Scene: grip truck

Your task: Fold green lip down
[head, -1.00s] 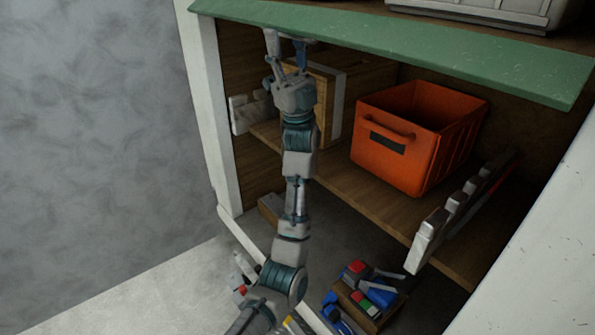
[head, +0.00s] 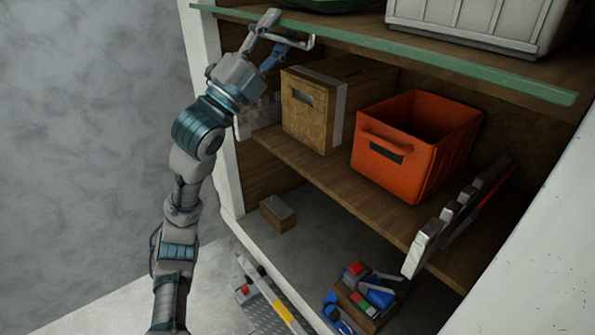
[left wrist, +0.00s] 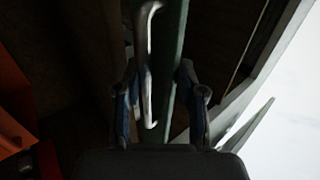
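The green lip (head: 400,50) runs along the front edge of the upper shelf and shows as a thin strip, nearly edge-on. A pale bent metal handle (head: 311,43) is beside its left part. My left gripper (head: 276,32) is at the left part of the lip, by the handle. In the left wrist view, its two fingers (left wrist: 158,85) stand apart, with the green lip (left wrist: 176,60) and the pale handle (left wrist: 149,90) between them. Firm contact cannot be made out. My right gripper is not in view.
A white crate (head: 480,22) stands on the upper shelf. Below are a wooden box (head: 305,110) and an orange bin (head: 395,165) on the middle shelf (head: 365,200). A tool box (head: 360,300) is on the floor level. The grey wall (head: 90,120) is at left.

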